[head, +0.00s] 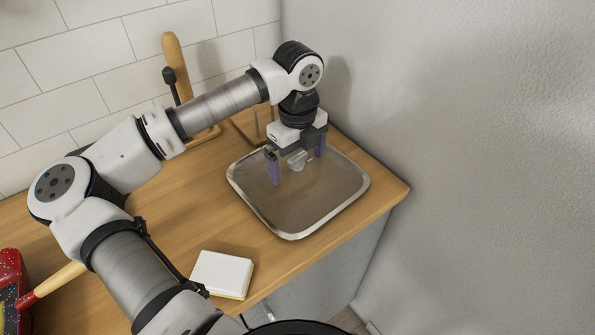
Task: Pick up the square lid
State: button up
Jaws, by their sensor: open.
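The square lid (300,206) lies on the wooden counter near its right end. It is a brownish, see-through panel with a silvery rim, rounded corners and a small clear knob (297,160) in its upper middle part. My gripper (298,172) points down over the upper part of the lid. Its two purple fingers are spread apart, one left and one right of the knob. Nothing shows as held. I cannot tell whether the fingertips touch the lid.
A white sponge-like block (222,273) lies at the counter's front edge. A wooden-handled utensil (174,55) stands at the tiled wall. A red speckled item (12,285) is at the far left. A grey wall (470,120) rises close on the right.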

jog(key=shift+s, duration=0.1)
grip_shut()
dwell(0.5)
